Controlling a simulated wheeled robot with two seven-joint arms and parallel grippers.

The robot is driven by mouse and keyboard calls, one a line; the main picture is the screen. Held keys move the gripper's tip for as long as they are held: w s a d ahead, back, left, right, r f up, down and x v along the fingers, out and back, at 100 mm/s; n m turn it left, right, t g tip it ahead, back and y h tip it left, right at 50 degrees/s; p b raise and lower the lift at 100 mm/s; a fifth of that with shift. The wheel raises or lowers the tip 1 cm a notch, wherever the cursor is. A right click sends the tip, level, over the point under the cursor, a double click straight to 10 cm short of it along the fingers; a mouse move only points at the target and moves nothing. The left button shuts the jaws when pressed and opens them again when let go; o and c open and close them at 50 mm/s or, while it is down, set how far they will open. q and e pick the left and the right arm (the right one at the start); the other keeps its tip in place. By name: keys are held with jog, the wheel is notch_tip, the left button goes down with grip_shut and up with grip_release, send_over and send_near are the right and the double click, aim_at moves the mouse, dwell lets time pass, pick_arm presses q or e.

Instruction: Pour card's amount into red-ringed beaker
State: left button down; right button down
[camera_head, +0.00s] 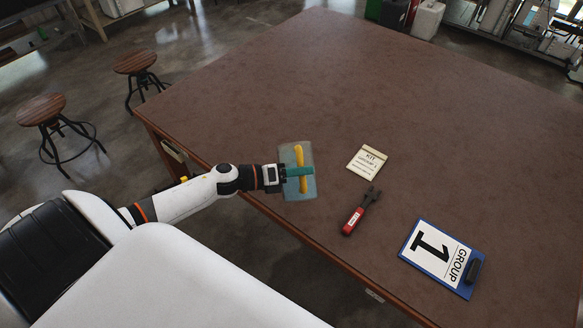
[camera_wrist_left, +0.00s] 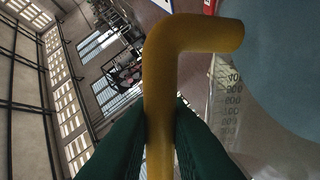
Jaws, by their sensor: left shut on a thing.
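My left gripper (camera_head: 298,171) is shut on the yellow handle (camera_head: 300,155) of a translucent bluish jug (camera_head: 305,189), held by the near left edge of the table. In the left wrist view, the green fingers (camera_wrist_left: 160,140) grip the bent yellow handle (camera_wrist_left: 190,38). The jug's clear wall with a printed scale (camera_wrist_left: 226,100) and a blue-grey area (camera_wrist_left: 285,65) show beside it. A cream card (camera_head: 367,161) headed "KIT" lies right of the jug; its smaller print is unreadable. No red-ringed beaker is in view. My right gripper is not in view.
A brown table (camera_head: 400,95) fills the right; its far part is bare. Two stools (camera_head: 136,62) (camera_head: 41,110) stand left of the table.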

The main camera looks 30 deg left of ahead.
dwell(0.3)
pick_arm(q)
jog(key=s+d+r+m, duration=0.1)
jog(key=s+m, duration=0.1)
jog(key=s+d+r+m+t+b, duration=0.1)
jog(key=d+r+m, duration=0.1)
jog(key=shift+s+d+m, duration=0.25)
jog(key=shift+s+m, duration=0.1)
jog(key=shift+m, duration=0.05)
